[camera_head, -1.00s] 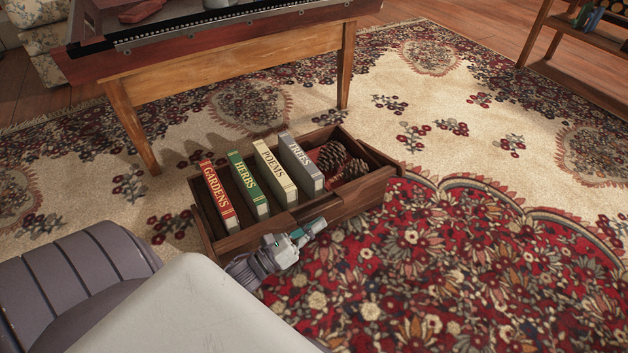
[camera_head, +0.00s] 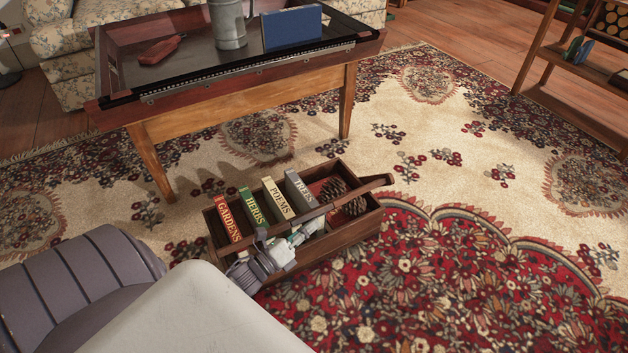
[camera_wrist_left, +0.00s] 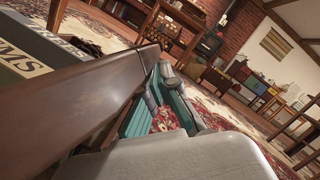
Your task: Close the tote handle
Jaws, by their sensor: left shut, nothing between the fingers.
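The dark wooden tote (camera_head: 345,232) sits on the rug. Its long handle bar (camera_head: 372,183) is partly raised and slants across in front of the books. My left gripper (camera_head: 312,228) is at the front side of the tote, close against the handle bar, shut and empty. In the left wrist view the handle (camera_wrist_left: 90,100) fills the left side, right beside the teal fingers (camera_wrist_left: 165,108). Whether they touch is unclear. My right gripper is not in view.
Several upright books, including a red one (camera_head: 228,220) and a green one (camera_head: 252,207), and pinecones (camera_head: 345,195) are in the tote. A wooden table (camera_head: 250,95) stands behind. Open rug (camera_head: 450,270) lies to the right.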

